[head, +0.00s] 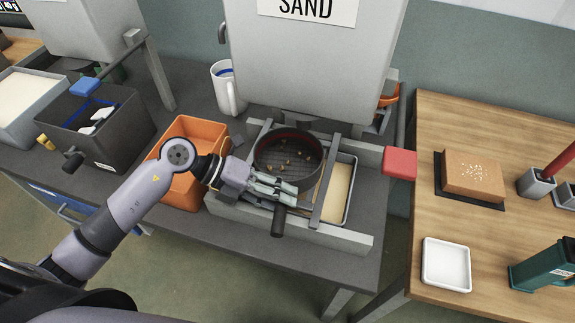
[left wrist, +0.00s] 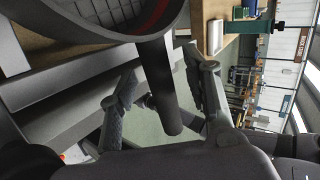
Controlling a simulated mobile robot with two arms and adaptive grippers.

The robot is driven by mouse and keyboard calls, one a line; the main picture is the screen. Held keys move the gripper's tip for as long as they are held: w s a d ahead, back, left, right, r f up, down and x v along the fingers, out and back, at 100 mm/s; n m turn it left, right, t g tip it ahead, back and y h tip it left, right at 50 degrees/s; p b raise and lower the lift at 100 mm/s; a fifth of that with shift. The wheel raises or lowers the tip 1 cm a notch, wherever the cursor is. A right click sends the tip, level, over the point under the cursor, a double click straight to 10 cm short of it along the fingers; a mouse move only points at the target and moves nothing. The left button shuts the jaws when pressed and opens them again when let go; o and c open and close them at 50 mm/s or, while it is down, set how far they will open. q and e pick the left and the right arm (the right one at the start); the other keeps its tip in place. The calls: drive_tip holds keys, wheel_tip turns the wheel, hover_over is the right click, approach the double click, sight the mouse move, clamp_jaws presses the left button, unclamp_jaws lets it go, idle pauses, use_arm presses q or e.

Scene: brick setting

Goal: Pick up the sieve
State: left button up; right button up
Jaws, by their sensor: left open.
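The sieve (head: 290,148) is a round, dark-rimmed pan with a mesh bottom and a few small tan lumps in it. It rests on the grey rail frame under the sand hopper, its black handle (head: 278,221) pointing toward me. My left gripper (head: 285,192) is at the near side of the sieve, over the handle's base. In the left wrist view the handle (left wrist: 160,85) runs down between the open fingers of my left gripper (left wrist: 165,100), and the sieve's rim (left wrist: 100,30) is at the top. I cannot tell whether the fingers touch the handle. My right gripper is not in view.
The hopper labelled SAND (head: 310,60) stands just behind the sieve. A tray of sand (head: 346,190) sits right of it under the rails. An orange bin (head: 180,190) and a white mug (head: 226,90) are to the left. A wooden table (head: 430,190) with a brick (head: 472,176) is at right.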

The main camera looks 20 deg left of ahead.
use_arm(q)
drive_tip(key=shift+d+f, duration=0.3)
drive_tip(key=shift+d, duration=0.15)
clamp_jaws()
idle(0.3)
drive_tip(key=shift+w, duration=0.1)
